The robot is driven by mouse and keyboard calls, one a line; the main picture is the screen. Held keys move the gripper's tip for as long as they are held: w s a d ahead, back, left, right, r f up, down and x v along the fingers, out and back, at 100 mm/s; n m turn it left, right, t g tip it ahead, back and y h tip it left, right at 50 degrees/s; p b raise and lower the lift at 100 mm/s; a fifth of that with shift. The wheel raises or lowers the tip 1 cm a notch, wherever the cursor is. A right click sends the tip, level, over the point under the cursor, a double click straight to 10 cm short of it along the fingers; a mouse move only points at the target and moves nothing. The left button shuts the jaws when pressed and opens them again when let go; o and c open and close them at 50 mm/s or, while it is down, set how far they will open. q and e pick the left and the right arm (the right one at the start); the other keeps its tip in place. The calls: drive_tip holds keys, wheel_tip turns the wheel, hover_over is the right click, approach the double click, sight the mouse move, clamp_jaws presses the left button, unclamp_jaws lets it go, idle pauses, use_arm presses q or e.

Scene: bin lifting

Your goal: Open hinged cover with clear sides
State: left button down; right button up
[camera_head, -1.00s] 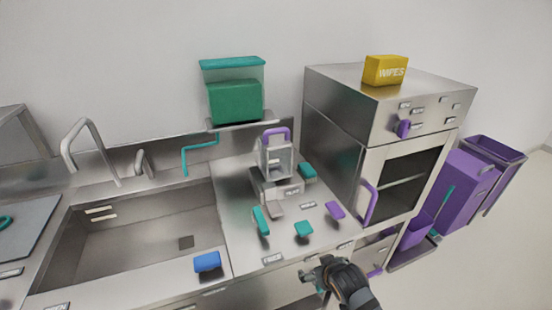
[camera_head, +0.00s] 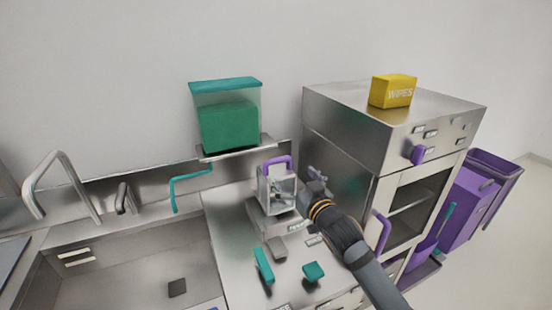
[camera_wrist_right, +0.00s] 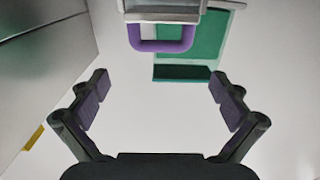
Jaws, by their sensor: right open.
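The clear-sided cover (camera_head: 277,194) sits on a small steel bench device (camera_head: 272,220) on the counter in the head view. Its purple handle (camera_head: 277,160) arches over the top, and the cover looks down. My right gripper (camera_head: 316,178) is just to the right of the cover, apart from the handle. In the right wrist view, which looks upside down, the purple handle (camera_wrist_right: 160,46) shows at the top centre, beyond the open, empty fingers (camera_wrist_right: 160,88). My left gripper is not in view.
A teal-lidded clear bin (camera_head: 226,112) stands on a wall shelf behind the cover. A steel cabinet (camera_head: 335,145) rises close on the right, with a yellow wipes box (camera_head: 393,91) on top. A sink (camera_head: 130,275) lies left. Teal-handled items (camera_head: 264,265) lie in front.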

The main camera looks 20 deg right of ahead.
sight(279, 161)
drive_tip(key=w+p, duration=0.1)
drive_tip(key=w, duration=0.4)
drive_tip(key=shift+w+a+r, duration=0.15)
drive_tip(key=shift+w, duration=0.05)
drive_tip(key=w+p, duration=0.1)
drive_tip(key=w, duration=0.3)
drive_tip(key=shift+w, duration=0.1)
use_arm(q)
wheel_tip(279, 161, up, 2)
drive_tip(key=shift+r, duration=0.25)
use_arm(e)
drive_tip(key=shift+f, duration=0.2)
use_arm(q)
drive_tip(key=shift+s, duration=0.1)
use_arm(e)
drive_tip(key=shift+a, duration=0.1)
